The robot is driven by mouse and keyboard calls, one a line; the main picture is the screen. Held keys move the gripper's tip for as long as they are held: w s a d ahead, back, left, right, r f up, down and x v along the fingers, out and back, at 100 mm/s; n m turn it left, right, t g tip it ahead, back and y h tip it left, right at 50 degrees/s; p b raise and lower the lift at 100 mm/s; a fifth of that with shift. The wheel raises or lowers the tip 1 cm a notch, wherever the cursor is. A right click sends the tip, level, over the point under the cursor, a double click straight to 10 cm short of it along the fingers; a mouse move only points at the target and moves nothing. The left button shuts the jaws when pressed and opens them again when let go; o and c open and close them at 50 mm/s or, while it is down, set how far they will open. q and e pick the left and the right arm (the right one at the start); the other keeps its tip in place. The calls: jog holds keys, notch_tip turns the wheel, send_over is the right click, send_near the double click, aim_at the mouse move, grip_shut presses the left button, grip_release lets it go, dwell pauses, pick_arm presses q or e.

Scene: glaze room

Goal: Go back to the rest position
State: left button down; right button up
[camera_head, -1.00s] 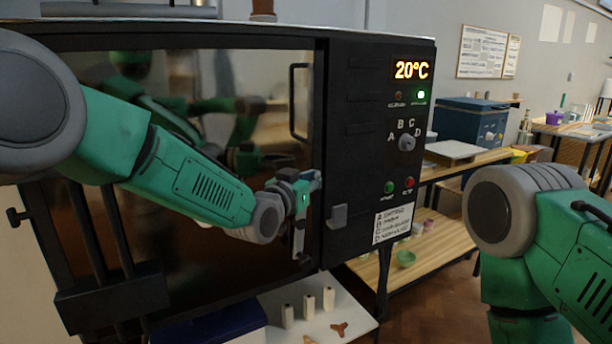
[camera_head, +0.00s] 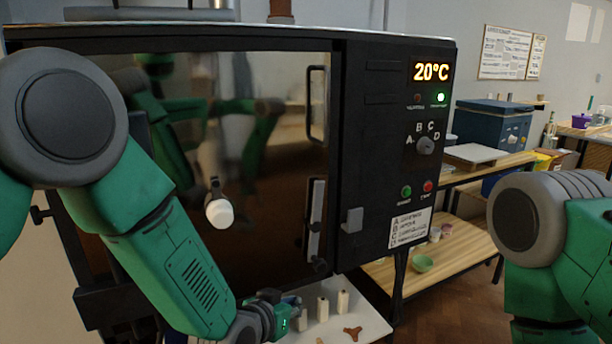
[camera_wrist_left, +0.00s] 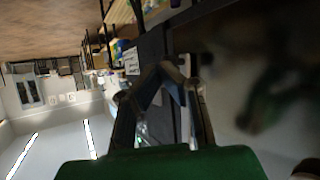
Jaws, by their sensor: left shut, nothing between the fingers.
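My left gripper (camera_head: 292,308) is low in the head view, in front of the black kiln's (camera_head: 388,120) lower edge. Its fingers are shut with nothing between them; in the left wrist view the fingers (camera_wrist_left: 166,72) meet in front of the camera. The glossy kiln door (camera_head: 260,150) looks shut, and the gripper is below its handle plate (camera_head: 315,220). My right arm shows at the right edge, but its gripper is out of view.
White posts (camera_head: 322,309) and a brown three-armed piece (camera_head: 353,333) sit on a pale shelf (camera_head: 374,324) close beside the left gripper. A wooden bench (camera_head: 455,250) with a green bowl (camera_head: 422,263) stands to the right. The kiln display (camera_head: 431,71) reads 20°C.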

pick_arm(q)
jog(key=s+a+f+n+g+y, duration=0.2)
jog(key=s+a+f+g+y, duration=0.25)
jog(key=s+a+f, duration=1.15)
jog(key=s+a+f+n+g, duration=0.1)
jog(key=s+a, duration=0.4)
jog(key=s, duration=0.5)
jog(key=s+a+f+n+g+y, duration=0.1)
jog(key=s+a+g, duration=0.3)
jog(key=s, duration=0.6)
jog(key=shift+s+a+f+g, duration=0.35)
jog(key=shift+a+f, duration=0.1)
jog(key=shift+a, duration=0.2)
jog(key=shift+w+y, duration=0.15)
jog(key=shift+y, duration=0.1)
